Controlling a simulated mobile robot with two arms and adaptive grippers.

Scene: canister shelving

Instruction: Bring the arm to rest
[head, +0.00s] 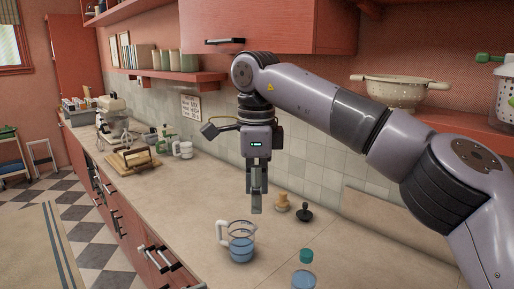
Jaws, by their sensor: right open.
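My right arm comes in from the right and bends down at the wrist. My right gripper (257,205) points straight down above the counter and is open and empty. Its two fingers overlap from this angle, so the gap between them is hard to see. A clear measuring jug (240,246) with a pale handle stands upright on the counter below and to the left of the gripper, apart from it. My left gripper is not in the head view.
A bottle with a teal cap (304,271) stands at the front. A wooden stamp-like object (282,202) and a dark one (304,213) stand near the tiled wall. A colander (400,91) sits on the right shelf. A red cabinet (270,28) hangs above. The counter (195,195) is clear left of the gripper.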

